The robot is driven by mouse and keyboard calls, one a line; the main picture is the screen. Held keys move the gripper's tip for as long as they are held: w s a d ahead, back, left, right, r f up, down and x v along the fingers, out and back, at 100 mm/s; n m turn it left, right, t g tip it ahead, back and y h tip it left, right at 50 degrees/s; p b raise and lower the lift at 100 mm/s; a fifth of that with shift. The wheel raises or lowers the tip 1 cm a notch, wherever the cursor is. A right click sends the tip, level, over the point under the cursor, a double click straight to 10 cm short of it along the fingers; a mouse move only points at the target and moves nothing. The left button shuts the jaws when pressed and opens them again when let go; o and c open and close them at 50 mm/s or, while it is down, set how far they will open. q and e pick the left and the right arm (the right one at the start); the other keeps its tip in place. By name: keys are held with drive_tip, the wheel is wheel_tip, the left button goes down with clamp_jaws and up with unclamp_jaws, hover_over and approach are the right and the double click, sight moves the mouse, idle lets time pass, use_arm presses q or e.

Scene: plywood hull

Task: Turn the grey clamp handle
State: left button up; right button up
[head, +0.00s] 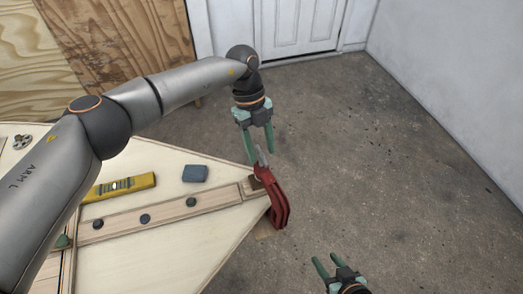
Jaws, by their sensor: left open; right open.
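A red clamp (278,200) sits at the right tip of the plywood hull, gripping its edge. Its grey handle (262,158) stands up from the top of the clamp. My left gripper (260,156) points down at the clamp, its green fingers apart, one on each side of the grey handle in the picture. Whether a finger touches the handle I cannot tell. My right gripper (323,262) is open and empty at the bottom, over the floor, right of the hull and below the clamp in the picture.
The plywood hull (165,240) carries a wooden strip with several dark round knobs. A yellow level (120,187) and a blue-grey block (195,173) lie on it. Plywood sheets (120,40) lean at the back left. The concrete floor (400,170) to the right is clear.

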use_arm(q)
drive_tip(key=b+v, duration=0.2)
drive_tip(key=v, duration=0.9)
drive_tip(key=shift+r, duration=0.2)
